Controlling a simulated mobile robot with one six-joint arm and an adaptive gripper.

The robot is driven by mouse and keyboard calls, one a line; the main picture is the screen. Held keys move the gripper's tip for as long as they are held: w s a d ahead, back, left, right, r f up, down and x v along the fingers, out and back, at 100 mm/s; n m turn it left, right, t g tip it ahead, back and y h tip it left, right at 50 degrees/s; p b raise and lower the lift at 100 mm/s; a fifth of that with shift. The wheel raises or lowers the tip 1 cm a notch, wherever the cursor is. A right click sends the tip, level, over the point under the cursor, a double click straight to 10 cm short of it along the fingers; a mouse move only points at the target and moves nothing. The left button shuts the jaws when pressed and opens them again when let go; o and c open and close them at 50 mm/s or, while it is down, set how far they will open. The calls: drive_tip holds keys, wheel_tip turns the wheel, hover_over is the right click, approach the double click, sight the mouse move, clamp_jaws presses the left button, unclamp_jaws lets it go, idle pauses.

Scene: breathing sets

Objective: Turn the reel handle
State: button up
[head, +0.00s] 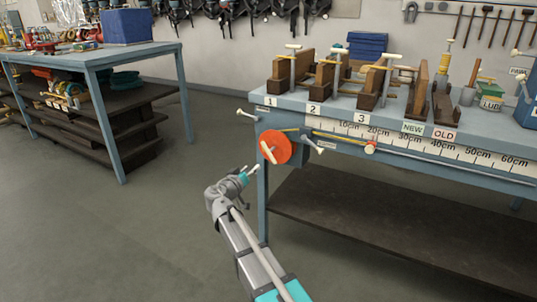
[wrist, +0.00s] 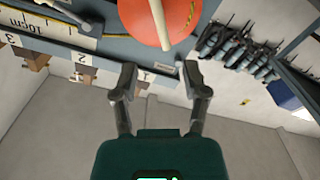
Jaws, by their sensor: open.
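The reel is an orange-red disc (head: 282,146) on the left end of the workbench's front. A cream bar, the reel handle (head: 267,153), stands out from its face. In the wrist view the disc (wrist: 182,18) and handle (wrist: 158,18) are at the top centre, beyond the fingertips. My gripper (head: 250,172) is below and left of the reel in the head view. In the wrist view my gripper (wrist: 159,68) has its two fingers spread with nothing between them, apart from the handle.
The workbench (head: 395,110) carries numbered wooden stands (head: 313,88) and a ruler strip (head: 440,148). Cream levers (head: 247,115) and (head: 313,144) stick out near the reel. Another table (head: 90,50) stands at the left. The floor between them is clear.

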sight(270, 152)
drive_tip(key=shift+w, duration=0.1)
idle(0.3)
drive_tip(key=x, duration=1.3)
drive_tip(key=shift+w+d, duration=0.25)
drive_tip(key=shift+c, duration=0.3)
